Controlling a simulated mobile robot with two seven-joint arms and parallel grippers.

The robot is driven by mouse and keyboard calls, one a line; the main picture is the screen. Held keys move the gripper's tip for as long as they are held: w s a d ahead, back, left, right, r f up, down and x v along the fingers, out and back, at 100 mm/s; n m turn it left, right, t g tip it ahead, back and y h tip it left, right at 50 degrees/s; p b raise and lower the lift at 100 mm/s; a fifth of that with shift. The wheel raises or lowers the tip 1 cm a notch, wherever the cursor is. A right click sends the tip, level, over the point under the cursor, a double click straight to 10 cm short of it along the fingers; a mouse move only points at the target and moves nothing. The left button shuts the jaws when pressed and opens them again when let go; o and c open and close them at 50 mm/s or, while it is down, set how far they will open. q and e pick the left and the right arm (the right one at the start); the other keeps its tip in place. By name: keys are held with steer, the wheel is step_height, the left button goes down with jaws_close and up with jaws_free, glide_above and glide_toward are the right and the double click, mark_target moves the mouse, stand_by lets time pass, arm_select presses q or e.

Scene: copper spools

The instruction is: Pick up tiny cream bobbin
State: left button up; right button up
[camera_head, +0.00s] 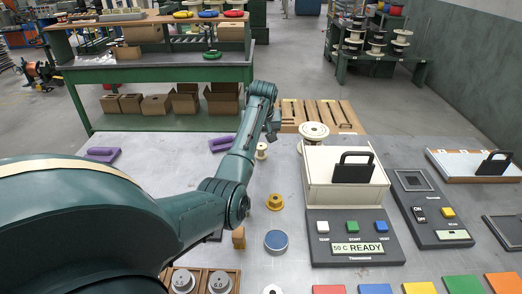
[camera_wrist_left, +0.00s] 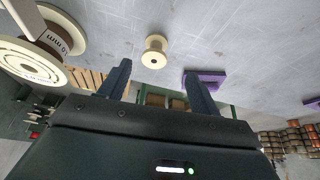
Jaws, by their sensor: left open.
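The tiny cream bobbin (camera_head: 261,151) stands on the grey table near its far edge, just right of my left forearm. It also shows in the left wrist view (camera_wrist_left: 154,52), beyond and between my fingertips, not held. My left gripper (camera_head: 272,128) is at the far end of the arm, close to the bobbin. In the left wrist view my gripper (camera_wrist_left: 157,72) has its two dark fingers wide apart with nothing between them. My right gripper is not in view.
A larger cream spool (camera_head: 313,132) stands right of the bobbin, by the cream box (camera_head: 340,185). A purple piece (camera_head: 220,144) lies to the left. A yellow spool (camera_head: 275,201) and a blue-topped disc (camera_head: 277,241) are nearer. A wooden pallet (camera_head: 320,116) lies beyond the edge.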

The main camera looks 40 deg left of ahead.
mark_target(261, 151)
arm_select(q)
steer(key=x, duration=0.3)
steer(key=shift+a, duration=0.1)
steer(key=shift+w+b+x, duration=0.2)
steer(key=shift+x, duration=0.7)
steer(key=shift+w+b+x, duration=0.2)
steer(key=shift+b+x, duration=0.05)
steer(key=shift+x, duration=0.65)
steer(key=shift+w+b+x, duration=0.2)
steer(key=shift+x, duration=0.65)
steer(key=shift+r, duration=0.15)
steer(key=c, duration=1.1)
